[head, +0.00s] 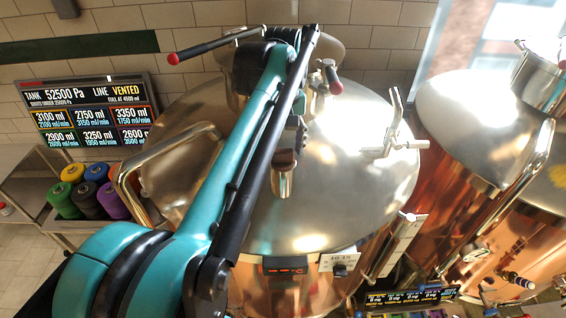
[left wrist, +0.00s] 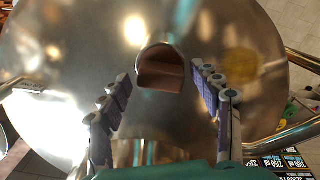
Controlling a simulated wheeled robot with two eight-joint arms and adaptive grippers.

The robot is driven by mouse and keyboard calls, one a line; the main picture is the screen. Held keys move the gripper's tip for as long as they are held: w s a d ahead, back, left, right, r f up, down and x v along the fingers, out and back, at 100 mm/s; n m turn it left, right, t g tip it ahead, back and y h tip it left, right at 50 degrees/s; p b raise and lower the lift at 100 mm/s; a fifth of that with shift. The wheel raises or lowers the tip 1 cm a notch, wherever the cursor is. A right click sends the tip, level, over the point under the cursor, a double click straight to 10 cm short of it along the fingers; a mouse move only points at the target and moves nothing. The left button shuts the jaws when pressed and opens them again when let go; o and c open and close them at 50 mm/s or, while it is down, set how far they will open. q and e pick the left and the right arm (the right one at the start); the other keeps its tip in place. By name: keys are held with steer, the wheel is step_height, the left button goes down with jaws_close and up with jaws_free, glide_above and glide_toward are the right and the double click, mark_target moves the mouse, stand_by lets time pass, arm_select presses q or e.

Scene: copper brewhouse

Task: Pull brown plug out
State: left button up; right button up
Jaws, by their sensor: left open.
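The brown plug (head: 284,159) sits in the top of a short metal pipe stub (head: 282,184) on the domed lid of the middle copper tank. In the left wrist view the plug (left wrist: 160,72) shows as a brown, rounded block near the middle. My left gripper (left wrist: 162,78) is open, with one finger on each side of the plug and a gap on both sides. In the head view my left arm reaches over the tank, and its gripper (head: 297,140) is partly hidden close to the plug. My right gripper is not in view.
Coloured spools (head: 88,190) and a lit display board (head: 90,112) are at left. More copper tanks (head: 455,170) stand at right.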

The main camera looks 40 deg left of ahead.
arm_select(q)
steer(key=shift+s, duration=0.15)
steer(key=c, duration=1.4)
steer(key=shift+r+p, duration=0.3)
steer(key=shift+c, duration=0.2)
steer(key=shift+r, duration=0.1)
steer(key=shift+r, duration=0.25)
steer(key=shift+p, duration=0.35)
step_height(320, 180, up, 9)
steer(key=p, duration=0.6)
steer(key=shift+f, duration=0.15)
